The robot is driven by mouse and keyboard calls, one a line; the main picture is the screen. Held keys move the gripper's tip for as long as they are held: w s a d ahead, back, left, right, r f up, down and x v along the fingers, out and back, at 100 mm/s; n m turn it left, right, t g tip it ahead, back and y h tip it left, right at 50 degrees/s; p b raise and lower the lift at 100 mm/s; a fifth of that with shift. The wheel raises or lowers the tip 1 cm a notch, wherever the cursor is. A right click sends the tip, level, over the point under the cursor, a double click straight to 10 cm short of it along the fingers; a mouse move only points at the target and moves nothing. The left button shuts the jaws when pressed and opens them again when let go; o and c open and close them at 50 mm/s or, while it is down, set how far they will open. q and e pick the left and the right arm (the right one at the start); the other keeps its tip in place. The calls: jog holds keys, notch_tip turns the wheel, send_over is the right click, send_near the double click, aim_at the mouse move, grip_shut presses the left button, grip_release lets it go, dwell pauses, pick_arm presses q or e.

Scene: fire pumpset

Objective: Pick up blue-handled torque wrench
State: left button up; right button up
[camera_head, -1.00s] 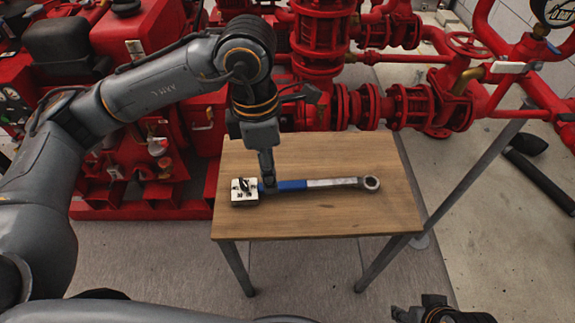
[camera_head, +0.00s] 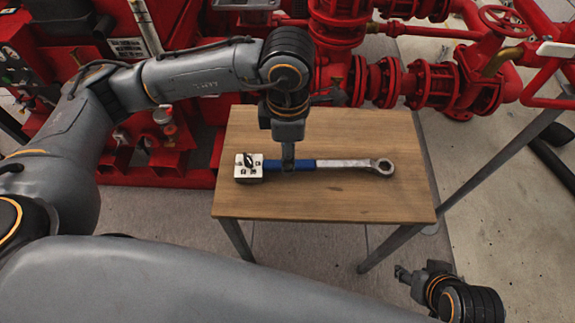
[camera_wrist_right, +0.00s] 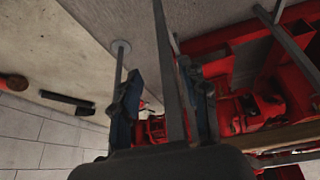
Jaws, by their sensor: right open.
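The torque wrench lies on the wooden table, with a blue handle (camera_head: 305,163) at left, a silver shaft (camera_head: 342,163) and a ring end (camera_head: 383,166) at right. My left gripper (camera_head: 288,166) points down over the handle's middle and hides part of it. Its fingers show edge-on, so I cannot tell whether they are open or touch the handle. My right gripper (camera_head: 404,275) is low at right, apart from the wrench, in front of the table. In the right wrist view its fingers (camera_wrist_right: 165,100) are spread with nothing between them.
A silver block with a dark knob (camera_head: 249,168) sits at the handle's left end. The wooden table (camera_head: 330,205) is otherwise bare. Red pump piping (camera_head: 440,85) stands close behind it. Open floor (camera_head: 490,235) lies to the right.

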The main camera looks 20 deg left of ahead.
pick_arm(q)
notch_tip(320, 180, down, 4)
jog(key=shift+a+r+b, duration=0.1)
jog(key=shift+b, duration=0.25)
jog(key=shift+w+f, duration=0.1)
jog(key=shift+f, duration=0.2)
grip_shut()
pick_arm(e)
jog(key=w+t, duration=0.1)
jog(key=w+a+r+t, duration=0.1)
jog(key=w, duration=0.2)
jog(key=shift+w+a+r+t+y, duration=0.25)
jog(key=shift+w+r+t+y, duration=0.05)
jog(key=shift+w+t+y, duration=0.1)
